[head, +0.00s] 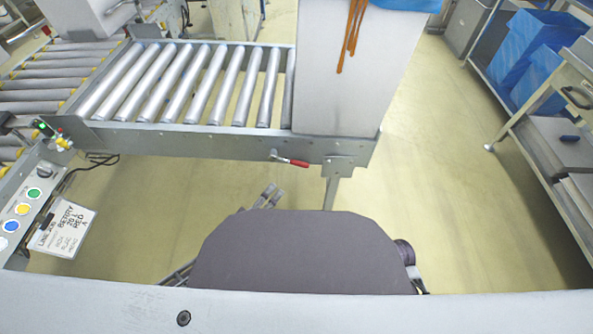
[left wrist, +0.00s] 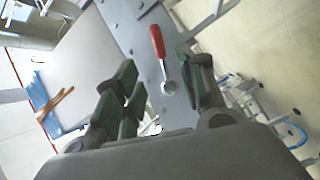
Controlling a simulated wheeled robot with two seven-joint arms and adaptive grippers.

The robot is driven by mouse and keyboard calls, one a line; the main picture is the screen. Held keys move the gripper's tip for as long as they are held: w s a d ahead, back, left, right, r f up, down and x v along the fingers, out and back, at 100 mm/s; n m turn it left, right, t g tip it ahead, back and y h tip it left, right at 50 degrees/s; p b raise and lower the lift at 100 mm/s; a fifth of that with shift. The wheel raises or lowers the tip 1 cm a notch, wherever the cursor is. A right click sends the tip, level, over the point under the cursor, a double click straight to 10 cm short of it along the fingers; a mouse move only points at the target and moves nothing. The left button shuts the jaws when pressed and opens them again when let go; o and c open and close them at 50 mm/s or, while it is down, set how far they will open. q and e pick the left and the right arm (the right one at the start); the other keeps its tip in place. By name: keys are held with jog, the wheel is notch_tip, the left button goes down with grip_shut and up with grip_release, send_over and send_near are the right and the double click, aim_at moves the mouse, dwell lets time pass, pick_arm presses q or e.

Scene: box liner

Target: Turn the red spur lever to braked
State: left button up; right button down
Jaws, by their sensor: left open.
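The red spur lever (head: 292,162) sticks out from the front side rail of the short roller spur, pointing right in the head view. In the left wrist view the lever (left wrist: 157,42) shows its red grip and its metal pivot end, between and beyond the fingers. My left gripper (head: 272,194) is below and in front of the lever in the head view, apart from it. In the left wrist view the left gripper (left wrist: 160,92) is open and empty. My right gripper does not show.
The spur's rollers (head: 180,85) run left to a main conveyor. A large pale box (head: 335,70) stands on the spur's right end. A button panel (head: 25,205) with a paper sign (head: 62,230) is at left. Shelves with blue liners (head: 530,60) stand right. The floor between is clear.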

pick_arm(q)
jog(key=shift+r, duration=0.1)
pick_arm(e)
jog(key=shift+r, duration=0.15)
pick_arm(q)
jog(key=shift+w+d, duration=0.1)
jog(key=b+x, duration=0.3)
jog(key=x, duration=1)
jog(key=shift+w+d+b, duration=0.15)
jog(key=shift+w+b, duration=0.05)
jog(key=shift+b, duration=0.1)
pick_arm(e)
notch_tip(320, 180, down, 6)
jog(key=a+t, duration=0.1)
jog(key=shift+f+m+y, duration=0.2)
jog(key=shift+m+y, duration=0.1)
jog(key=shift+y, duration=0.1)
pick_arm(q)
grip_shut()
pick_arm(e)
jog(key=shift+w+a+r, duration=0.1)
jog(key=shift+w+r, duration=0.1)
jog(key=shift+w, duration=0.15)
